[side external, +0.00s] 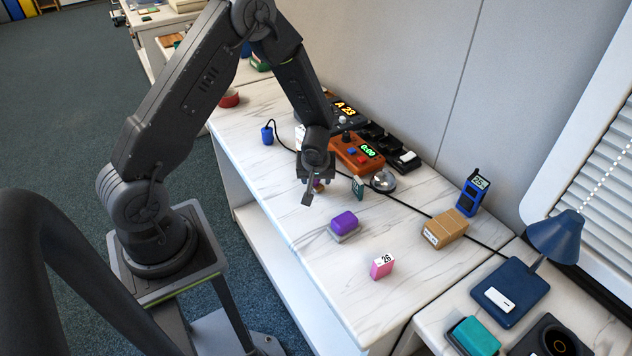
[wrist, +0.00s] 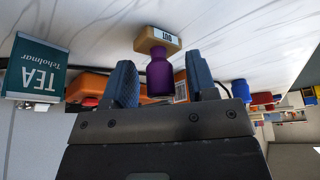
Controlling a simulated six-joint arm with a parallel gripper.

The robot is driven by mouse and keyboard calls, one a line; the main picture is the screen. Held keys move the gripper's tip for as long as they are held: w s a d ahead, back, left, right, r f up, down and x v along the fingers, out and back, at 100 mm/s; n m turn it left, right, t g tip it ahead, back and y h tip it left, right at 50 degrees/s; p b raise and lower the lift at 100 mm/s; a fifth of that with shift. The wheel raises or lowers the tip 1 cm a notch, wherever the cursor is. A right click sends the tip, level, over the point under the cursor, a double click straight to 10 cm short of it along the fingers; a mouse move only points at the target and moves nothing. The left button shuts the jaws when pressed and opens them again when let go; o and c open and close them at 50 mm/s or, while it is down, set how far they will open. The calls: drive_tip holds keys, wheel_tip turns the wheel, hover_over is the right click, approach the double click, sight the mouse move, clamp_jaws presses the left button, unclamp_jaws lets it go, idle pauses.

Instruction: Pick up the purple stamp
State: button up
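The purple stamp (wrist: 160,75) shows in the wrist view, with a purple handle and a tan base carrying a white label. It stands between the two fingers of my gripper (wrist: 161,80), with visible gaps on both sides. My gripper is open. In the side external view my gripper (side external: 317,187) is low over the marble-topped table. The stamp (side external: 319,184) is mostly hidden there, with only a bit of purple and tan showing between the fingers.
A teal tea box (wrist: 35,68) stands close beside my gripper. Behind are an orange control box (side external: 357,153) and a round metal dish (side external: 383,181). A black cable crosses the table.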

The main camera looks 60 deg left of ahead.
drive_tip(key=c, duration=0.9)
